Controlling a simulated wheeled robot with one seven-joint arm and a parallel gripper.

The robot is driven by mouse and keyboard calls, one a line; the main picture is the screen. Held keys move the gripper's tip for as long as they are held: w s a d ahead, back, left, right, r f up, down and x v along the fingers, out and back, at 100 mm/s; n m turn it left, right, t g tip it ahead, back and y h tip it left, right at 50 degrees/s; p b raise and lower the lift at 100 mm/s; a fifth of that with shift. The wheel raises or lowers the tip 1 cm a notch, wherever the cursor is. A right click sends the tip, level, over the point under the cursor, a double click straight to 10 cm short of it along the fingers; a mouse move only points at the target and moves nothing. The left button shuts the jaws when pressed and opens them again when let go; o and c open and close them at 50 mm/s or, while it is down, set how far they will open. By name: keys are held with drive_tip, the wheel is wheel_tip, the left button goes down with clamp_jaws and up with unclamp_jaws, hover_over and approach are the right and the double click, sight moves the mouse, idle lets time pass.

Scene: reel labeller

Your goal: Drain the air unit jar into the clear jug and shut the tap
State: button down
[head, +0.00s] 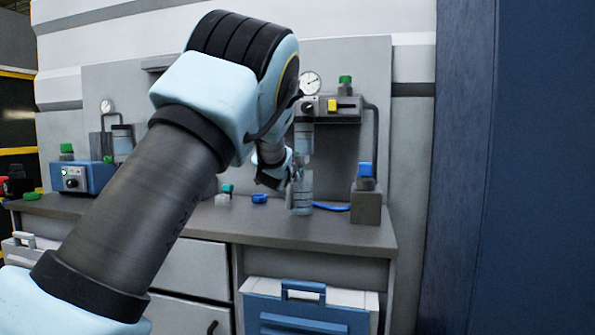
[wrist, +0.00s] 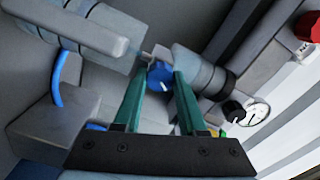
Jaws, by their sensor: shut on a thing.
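My gripper (wrist: 161,78) is shut on the blue tap (wrist: 160,73) with its two green fingers. The tap is at the bottom end of the air unit jar (wrist: 193,67), a see-through cylinder. In the head view the jar (head: 303,138) hangs under the air unit (head: 335,107), and my gripper (head: 286,183) is just below it, where my arm partly hides the tap. The clear jug (head: 302,193) stands upright on the bench under the jar. In the wrist view the jug (wrist: 95,32) is at the upper left. I cannot tell the liquid levels.
A gauge (head: 310,83) is on the air unit. A blue-capped block (head: 367,205) stands right of the jug, with a blue hose (head: 332,208) beside it. A blue box (head: 80,178) is at the bench's left. Bench (head: 345,235) front is clear.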

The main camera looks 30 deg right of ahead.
drive_tip(key=shift+m+b, duration=0.4)
drive_tip(key=shift+m, duration=0.2)
drive_tip(key=shift+c, duration=2.3)
unclamp_jaws()
